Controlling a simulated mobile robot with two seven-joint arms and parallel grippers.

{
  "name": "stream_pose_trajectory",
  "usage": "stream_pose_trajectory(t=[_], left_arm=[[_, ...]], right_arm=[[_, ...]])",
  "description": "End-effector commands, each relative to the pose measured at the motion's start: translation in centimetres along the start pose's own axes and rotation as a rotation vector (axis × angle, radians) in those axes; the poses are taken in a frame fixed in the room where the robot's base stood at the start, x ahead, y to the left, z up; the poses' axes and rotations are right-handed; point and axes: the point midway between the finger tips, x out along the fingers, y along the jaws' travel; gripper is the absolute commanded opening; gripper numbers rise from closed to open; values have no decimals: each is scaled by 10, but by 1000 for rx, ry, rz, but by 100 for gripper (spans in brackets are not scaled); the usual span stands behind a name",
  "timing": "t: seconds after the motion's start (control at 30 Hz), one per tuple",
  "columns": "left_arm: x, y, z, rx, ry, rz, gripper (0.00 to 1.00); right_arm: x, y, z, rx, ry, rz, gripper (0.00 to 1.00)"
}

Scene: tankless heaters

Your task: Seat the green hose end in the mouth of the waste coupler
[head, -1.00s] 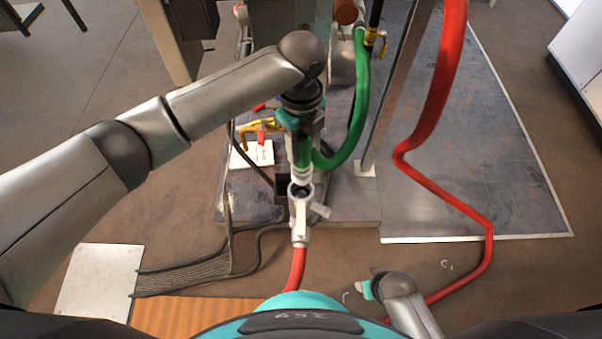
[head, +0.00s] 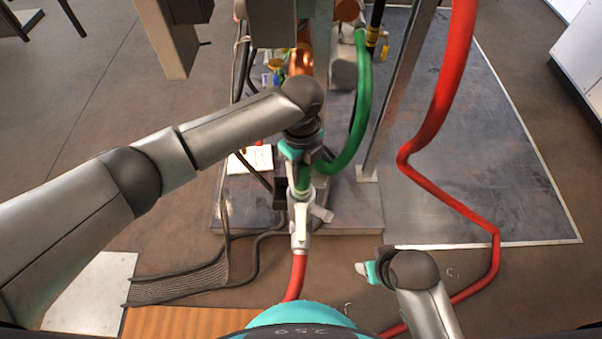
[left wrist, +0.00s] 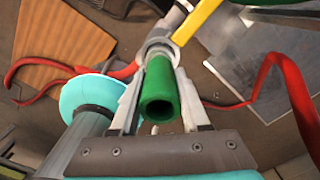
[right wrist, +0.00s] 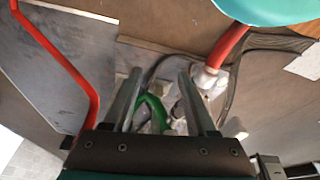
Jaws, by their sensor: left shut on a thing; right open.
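The green hose (head: 359,110) loops down to my left gripper (head: 303,165), which is shut on its end. The held green piece (left wrist: 160,88) sits between both fingers in the left wrist view, an open rim facing the camera. The waste coupler, a pale grey fitting (head: 300,222) with a side branch, stands upright directly below, on a red hose. The green piece's far end meets the coupler's grey ring (left wrist: 160,48); I cannot tell how deep it sits. My right gripper (head: 367,270) is open and empty, low right of the coupler; its fingers (right wrist: 160,80) show apart.
A red hose (head: 440,215) runs down the right side. Grey cables (head: 180,285) lie at lower left near a wooden board (head: 180,322). Open floor lies between coupler and right gripper.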

Motion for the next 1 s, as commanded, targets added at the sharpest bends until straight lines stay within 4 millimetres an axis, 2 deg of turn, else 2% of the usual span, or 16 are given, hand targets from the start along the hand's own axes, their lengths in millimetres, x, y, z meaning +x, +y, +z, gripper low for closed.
stream_pose_trajectory(t=[0.1, 0.33, 0.37, 0.6, 1.0], left_arm=[[7, 0, -1, 1, 2, -1, 0], [7, 0, -1, 1, 2, -1, 0], [8, 0, -1, 1, 2, 1, 47], [7, 0, -1, 1, 1, 0, 74], [2, 0, 0, 0, 0, -1, 76]], right_arm=[[-5, 0, -3, 0, 9, 1, 57], [-7, 0, -4, 1, 11, 1, 57], [-7, 0, -4, 1, 11, 1, 57], [-7, 0, -4, 1, 11, 1, 57], [-9, 0, -5, 0, 14, 0, 57]])
